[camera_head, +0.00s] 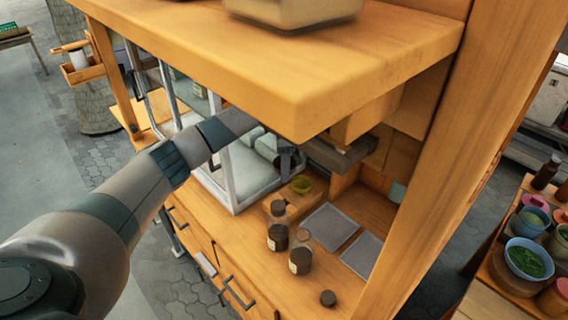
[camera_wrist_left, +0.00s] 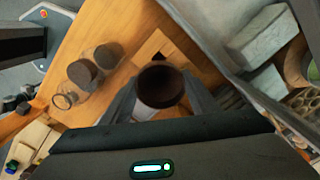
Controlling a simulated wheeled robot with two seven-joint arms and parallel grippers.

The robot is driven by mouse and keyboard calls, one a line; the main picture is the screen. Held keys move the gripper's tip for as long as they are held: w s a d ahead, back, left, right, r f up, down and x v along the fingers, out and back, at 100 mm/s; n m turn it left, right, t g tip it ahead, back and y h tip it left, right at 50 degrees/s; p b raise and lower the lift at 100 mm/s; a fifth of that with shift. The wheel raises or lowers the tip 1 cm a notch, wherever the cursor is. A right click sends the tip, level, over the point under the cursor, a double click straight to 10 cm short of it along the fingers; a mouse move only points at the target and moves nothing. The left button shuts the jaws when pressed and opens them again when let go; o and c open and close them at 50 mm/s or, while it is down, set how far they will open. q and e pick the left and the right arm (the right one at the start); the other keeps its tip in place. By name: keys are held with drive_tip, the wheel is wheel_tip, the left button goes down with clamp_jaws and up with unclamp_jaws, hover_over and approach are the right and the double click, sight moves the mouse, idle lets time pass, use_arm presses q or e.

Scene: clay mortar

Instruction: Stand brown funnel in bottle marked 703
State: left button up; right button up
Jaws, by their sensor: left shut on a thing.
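In the left wrist view a dark brown, round, hollow-topped piece, which looks like the brown funnel (camera_wrist_left: 160,84), sits between the two fingers of my left gripper (camera_wrist_left: 158,102). The left gripper (camera_head: 287,160) is shut on it, under the shelf. Two clear glass bottles with dark contents and pale labels stand on the wooden bench: a rear one (camera_head: 278,236) and a front one (camera_head: 300,259). The label numbers are too small to read, so I cannot tell which is 703. The right gripper is out of view.
A dark round cap (camera_head: 328,298) lies at the front. A white-framed glass case (camera_head: 240,180) stands left. The shelf (camera_head: 290,75) hangs above.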

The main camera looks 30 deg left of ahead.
use_arm(q)
drive_tip(key=shift+r+p, duration=0.55)
drive_tip(key=shift+r, duration=0.1)
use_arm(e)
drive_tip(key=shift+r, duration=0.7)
